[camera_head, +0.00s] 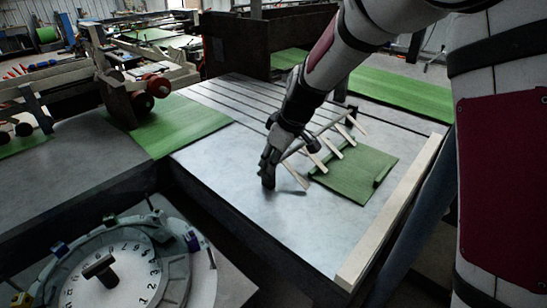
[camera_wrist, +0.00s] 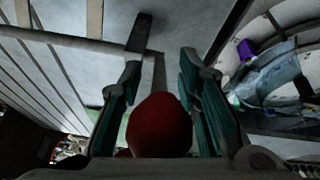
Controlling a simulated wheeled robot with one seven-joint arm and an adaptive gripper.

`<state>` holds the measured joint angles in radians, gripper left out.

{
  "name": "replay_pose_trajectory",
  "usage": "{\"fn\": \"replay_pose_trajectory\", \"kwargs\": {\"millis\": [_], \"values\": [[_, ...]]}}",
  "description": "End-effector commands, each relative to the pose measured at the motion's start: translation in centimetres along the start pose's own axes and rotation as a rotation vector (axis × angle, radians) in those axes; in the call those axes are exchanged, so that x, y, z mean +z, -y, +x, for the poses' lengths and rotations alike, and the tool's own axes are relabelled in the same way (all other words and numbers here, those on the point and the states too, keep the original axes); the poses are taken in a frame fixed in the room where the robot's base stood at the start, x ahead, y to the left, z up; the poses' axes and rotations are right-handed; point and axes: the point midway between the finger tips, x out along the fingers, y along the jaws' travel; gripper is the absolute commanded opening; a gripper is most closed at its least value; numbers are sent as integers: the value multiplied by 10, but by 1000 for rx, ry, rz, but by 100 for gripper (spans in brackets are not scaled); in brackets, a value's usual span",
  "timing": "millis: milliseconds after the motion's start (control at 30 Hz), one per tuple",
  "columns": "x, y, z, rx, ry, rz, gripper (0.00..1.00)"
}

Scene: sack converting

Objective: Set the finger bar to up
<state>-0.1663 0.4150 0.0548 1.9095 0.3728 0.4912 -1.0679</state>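The finger bar (camera_head: 326,130) is a thin rod across the metal table, with several pale wooden fingers (camera_head: 317,161) slanting from it towards a green sack piece (camera_head: 360,173). Whether the fingers touch the sack or table is unclear. My gripper (camera_head: 267,180) points down at the bar's near end. In the wrist view, my gripper (camera_wrist: 161,66) is open, with a round red knob (camera_wrist: 158,125) between its fingers, near the palm. Contact with the knob is unclear. The bar (camera_wrist: 50,38) crosses the upper left, with a dark piece (camera_wrist: 138,32) at its end. The knob is hidden in the head view.
A round numbered dial (camera_head: 110,275) with clamps stands at the lower left. A pale rail (camera_head: 390,212) edges the table's right side. Green sheet (camera_head: 180,125) lies at the left. The table's front part (camera_head: 240,215) is bare.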

Motion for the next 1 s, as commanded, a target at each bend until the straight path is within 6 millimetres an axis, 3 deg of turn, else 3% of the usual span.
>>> {"fn": "replay_pose_trajectory", "kwargs": {"millis": [67, 167, 200, 633, 1000], "values": [[0, 0, 0, 0, 0, 0, 26], [0, 0, 0, 0, 0, 0, 4], [0, 0, 0, 0, 0, 0, 0], [-5, -1, 0, -6, 34, -4, 0], [-29, -7, 3, -50, 267, -12, 0]]}}
